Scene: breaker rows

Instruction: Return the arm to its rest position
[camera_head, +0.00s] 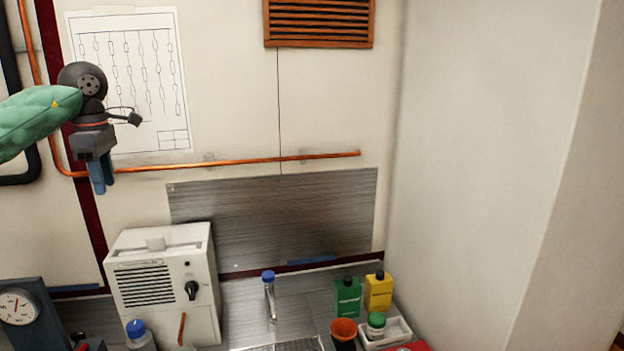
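My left arm, with a green padded sleeve, comes in from the left edge. My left gripper (102,178) points down in front of the wall, with its blue fingers close to each other and seen nearly side-on. I cannot tell whether they are shut. Nothing shows hanging below the fingers. My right gripper is not in view. No breaker rows show in this view.
A white box with a black knob (161,284) stands below on the metal counter, beside a dial gauge (18,307). Green (347,297) and yellow (378,291) bottles stand further right. A copper pipe (270,160) runs along the wall behind my gripper, below a paper diagram (150,70).

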